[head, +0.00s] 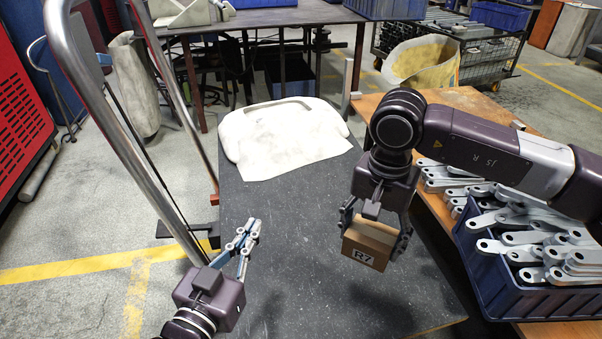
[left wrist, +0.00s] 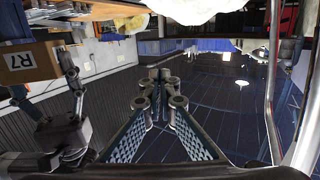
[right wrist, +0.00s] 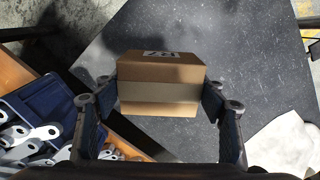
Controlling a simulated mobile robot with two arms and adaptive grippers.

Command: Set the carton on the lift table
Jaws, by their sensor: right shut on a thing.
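The carton (head: 368,246) is a small brown box with a white R7 label. My right gripper (head: 375,232) is shut on it, one finger on each side. In the right wrist view the carton (right wrist: 160,85) sits level between the fingers. It appears to hang above the dark grey top of the lift table (head: 290,220), near its right edge; the exact gap below is hard to judge. My left gripper (head: 250,232) is empty over the table's left side, its fingertips drawn together. The left wrist view also shows the carton (left wrist: 30,62) at its left edge.
A pale, draped-looking piece (head: 285,140) lies on the table's far end. A steel handle (head: 110,110) rises at the left. The table's middle is clear.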

